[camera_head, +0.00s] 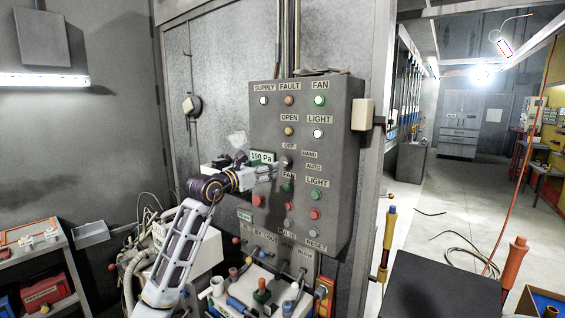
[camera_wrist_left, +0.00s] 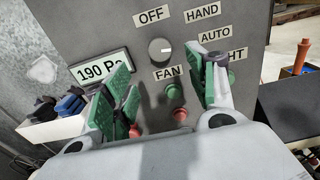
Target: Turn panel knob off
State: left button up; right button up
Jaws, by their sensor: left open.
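The panel knob (camera_head: 287,162) is a small round selector on the grey control panel (camera_head: 335,90), below the OFF label and beside HAND and AUTO. In the left wrist view the knob (camera_wrist_left: 159,51) is pale grey, with a small mark on its right side; its exact setting is hard to tell. My left gripper (camera_head: 268,172) is in front of the panel, just left of and below the knob. In the wrist view the green-padded fingers (camera_wrist_left: 163,78) are spread wide, with the knob beyond them and between them. Nothing is held. My right gripper is not in view.
A green button (camera_wrist_left: 175,91) and a red button (camera_wrist_left: 180,114) sit below the knob. A 190 Pa display (camera_wrist_left: 98,66) is to its left. Levers and a red-topped handle (camera_head: 262,284) stand below the panel.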

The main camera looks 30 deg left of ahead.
aim_at(283, 162)
pick_arm(q)
jog(key=w, duration=0.2)
jog(key=w+p, duration=0.1)
jog(key=w, duration=0.1)
jog(key=w+p, duration=0.1)
jog(key=w, duration=0.2)
jog(key=shift+w+d, duration=0.1)
jog(key=shift+d, duration=0.25)
jog(key=shift+w+d+p, duration=0.1)
jog(key=shift+w+p, duration=0.2)
jog(key=shift+w, duration=0.95)
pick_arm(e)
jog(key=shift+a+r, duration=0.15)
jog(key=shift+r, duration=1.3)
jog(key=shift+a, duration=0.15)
pick_arm(q)
jog(key=c, duration=1)
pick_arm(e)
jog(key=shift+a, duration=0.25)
